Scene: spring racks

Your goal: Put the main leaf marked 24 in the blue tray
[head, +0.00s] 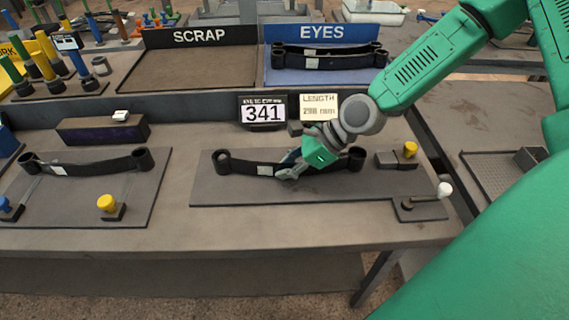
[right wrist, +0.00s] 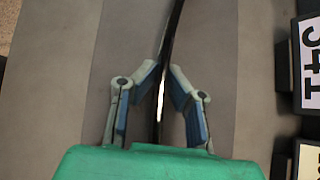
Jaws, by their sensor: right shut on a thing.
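A dark leaf (head: 235,167) with a rolled eye at each end and a small white label lies along the middle grey plate (head: 230,193). My right gripper (head: 287,172) is shut on this leaf near its middle. In the right wrist view the leaf (right wrist: 174,35) shows edge-on as a thin dark strip between the two fingers (right wrist: 160,95). The blue tray (head: 285,76), with the sign EYES, stands at the back and holds dark leaves with eyes. Another eyed leaf (head: 95,167) lies on the left plate. I cannot read a 24 on any label. My left gripper is not in view.
A dark tray with the sign SCRAP (head: 190,72) stands empty left of the blue tray. A display reading 341 (head: 263,112) and a LENGTH display (head: 319,107) stand behind the middle plate. A white-knobbed lever (head: 443,190) and a yellow-knobbed block (head: 408,150) are at its right.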

